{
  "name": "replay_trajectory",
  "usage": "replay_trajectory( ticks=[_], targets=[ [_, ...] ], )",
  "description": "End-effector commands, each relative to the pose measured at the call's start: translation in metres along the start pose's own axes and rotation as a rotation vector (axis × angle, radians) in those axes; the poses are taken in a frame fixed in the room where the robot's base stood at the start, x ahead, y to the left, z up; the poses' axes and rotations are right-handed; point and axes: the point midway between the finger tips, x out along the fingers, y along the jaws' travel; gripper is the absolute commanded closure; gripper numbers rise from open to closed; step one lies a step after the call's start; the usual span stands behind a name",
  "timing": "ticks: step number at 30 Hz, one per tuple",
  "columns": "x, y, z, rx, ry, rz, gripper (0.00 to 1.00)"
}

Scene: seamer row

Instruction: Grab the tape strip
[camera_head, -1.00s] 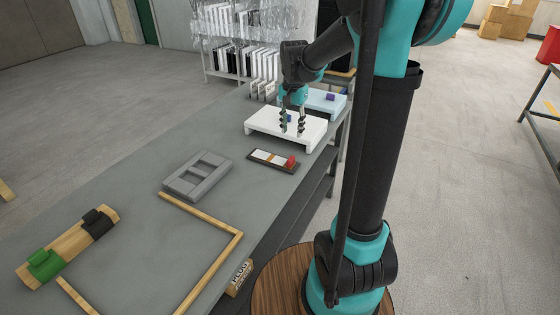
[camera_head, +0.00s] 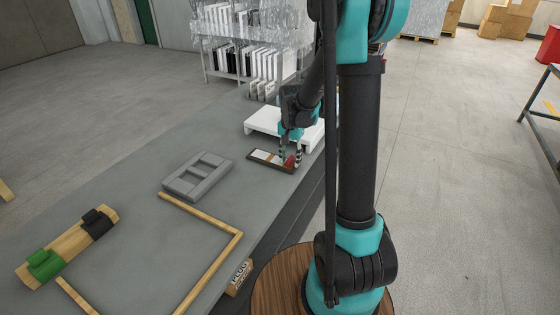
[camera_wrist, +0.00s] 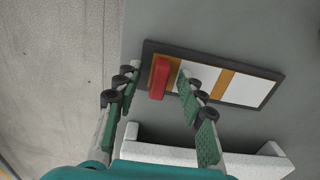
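A small red strip (camera_wrist: 159,78), which I take to be the tape strip, sits at one end of a dark shallow tray (camera_wrist: 262,104) in the wrist view. White panels and orange bands fill the rest of the tray. In the head view the tray (camera_head: 256,158) lies on the grey table in front of the white stand. My gripper (camera_wrist: 160,80) is open, with one finger on each side of the red strip. In the head view my gripper (camera_head: 291,163) is over the red end of the tray and partly hides the strip. I cannot tell whether the fingers touch it.
The low white stand (camera_head: 262,122) is close behind the tray. A grey compartment tray (camera_head: 197,176) and a wooden frame (camera_head: 222,258) lie nearer. A wooden board (camera_head: 68,246) carries green and black pieces.

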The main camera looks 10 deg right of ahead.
Motion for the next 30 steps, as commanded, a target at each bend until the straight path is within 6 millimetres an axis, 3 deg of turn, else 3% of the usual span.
replay_trajectory(
  ticks=[9, 19, 30],
  targets=[
    [0.0065, 0.0001, 0.0001, 0.000, 0.000, 0.000, 0.60],
    [0.0062, 0.0001, 0.0001, 0.000, 0.000, 0.000, 1.00],
    [0.0035, 0.0001, 0.0001, 0.000, 0.000, 0.000, 1.00]
  ],
)
